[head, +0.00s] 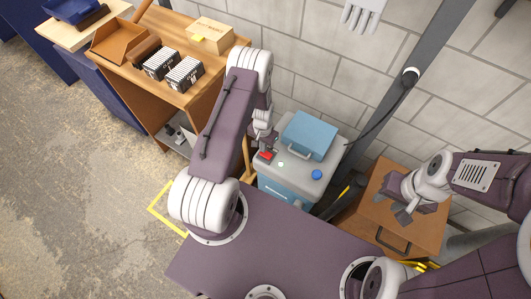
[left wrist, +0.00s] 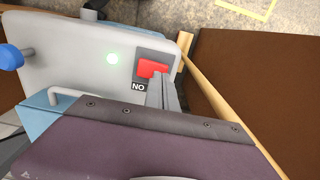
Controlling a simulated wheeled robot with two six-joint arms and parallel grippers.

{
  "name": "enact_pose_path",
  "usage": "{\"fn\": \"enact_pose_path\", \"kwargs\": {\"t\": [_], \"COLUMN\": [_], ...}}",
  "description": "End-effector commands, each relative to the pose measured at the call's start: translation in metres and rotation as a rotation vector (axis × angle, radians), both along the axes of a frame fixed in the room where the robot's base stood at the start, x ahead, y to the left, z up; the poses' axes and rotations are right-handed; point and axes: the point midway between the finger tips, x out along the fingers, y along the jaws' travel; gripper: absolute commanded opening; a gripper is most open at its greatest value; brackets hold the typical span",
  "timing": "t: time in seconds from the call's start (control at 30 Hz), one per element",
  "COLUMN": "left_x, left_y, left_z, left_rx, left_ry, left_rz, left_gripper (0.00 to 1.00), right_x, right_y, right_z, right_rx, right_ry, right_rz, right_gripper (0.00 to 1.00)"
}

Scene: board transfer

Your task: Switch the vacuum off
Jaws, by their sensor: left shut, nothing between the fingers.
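The vacuum (head: 318,185) is a grey-topped blue box by the wall. Its red rocker switch (head: 265,155) sits on the left of the top, and it also shows in the left wrist view (left wrist: 152,68) beside a label reading "NO". My right gripper (head: 391,206) is open and empty in front of a brown cabinet.
A blue lid with a handle (head: 310,135) and a blue knob (head: 316,174) are on the vacuum top. The brown cabinet (head: 408,232) stands at right. A wooden bench (head: 205,90) with boxes and black racks stands at left.

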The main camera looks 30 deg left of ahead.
Motion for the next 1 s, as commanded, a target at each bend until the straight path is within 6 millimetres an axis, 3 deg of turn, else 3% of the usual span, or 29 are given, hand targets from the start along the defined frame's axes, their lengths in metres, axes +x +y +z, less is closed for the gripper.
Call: {"fn": "enact_pose_path", "kwargs": {"t": [1.0], "left_x": [0.0000], "left_y": [0.0000], "left_z": [-0.0086], "left_rx": [0.000], "left_ry": [0.000], "left_rz": [0.000], "left_gripper": [0.00], "right_x": [-0.0001], "right_y": [0.0000], "right_z": [-0.0071], "right_rx": [0.000], "right_ry": [0.000], "right_rz": [0.000], "right_gripper": [0.36]}}
